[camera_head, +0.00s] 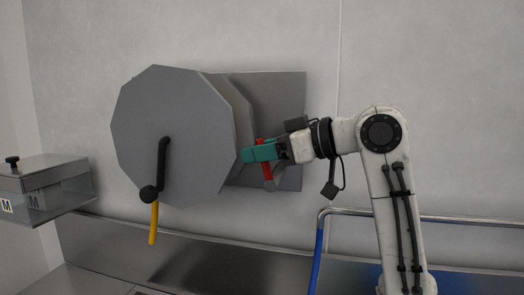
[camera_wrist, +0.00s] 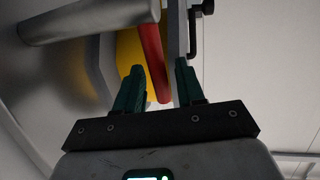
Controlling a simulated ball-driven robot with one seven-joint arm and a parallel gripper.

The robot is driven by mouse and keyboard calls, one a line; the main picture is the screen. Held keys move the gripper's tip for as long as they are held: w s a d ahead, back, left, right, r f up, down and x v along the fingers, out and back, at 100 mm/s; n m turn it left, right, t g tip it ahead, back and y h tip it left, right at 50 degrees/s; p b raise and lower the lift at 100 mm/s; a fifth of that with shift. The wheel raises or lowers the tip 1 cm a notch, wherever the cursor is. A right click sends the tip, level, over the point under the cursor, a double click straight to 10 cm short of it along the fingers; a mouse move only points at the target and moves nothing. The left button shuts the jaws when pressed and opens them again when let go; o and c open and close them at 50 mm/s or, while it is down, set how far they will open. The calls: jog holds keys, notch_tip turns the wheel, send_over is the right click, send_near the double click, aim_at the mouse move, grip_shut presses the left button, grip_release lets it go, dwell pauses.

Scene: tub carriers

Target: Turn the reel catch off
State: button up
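The reel (camera_head: 170,125) is a large grey many-sided drum on a wall plate, with a black crank on its front. A red lever (camera_head: 267,172), which looks like the reel catch, stands at the reel's right side. My gripper (camera_head: 256,152) reaches in from the right with its teal fingers at the lever. In the wrist view, the red lever (camera_wrist: 152,60) runs down between the two spread fingers of my gripper (camera_wrist: 159,76), with visible gaps on both sides. The lever's upper end is partly hidden by a grey cylinder (camera_wrist: 85,20).
A yellow hose end (camera_head: 153,223) hangs below the reel. A grey box marked M (camera_head: 45,188) stands at the left. A steel ledge (camera_head: 190,255) runs below, and a metal rail (camera_head: 450,219) with a blue part lies at the right. The wall above is clear.

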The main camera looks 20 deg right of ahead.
jog(key=shift+d, duration=0.1)
jog(key=b+v, duration=0.2)
jog(key=v, duration=0.8)
jog(key=shift+s+b, duration=0.3)
jog(key=shift+d, duration=0.2)
jog(key=shift+c, duration=0.4)
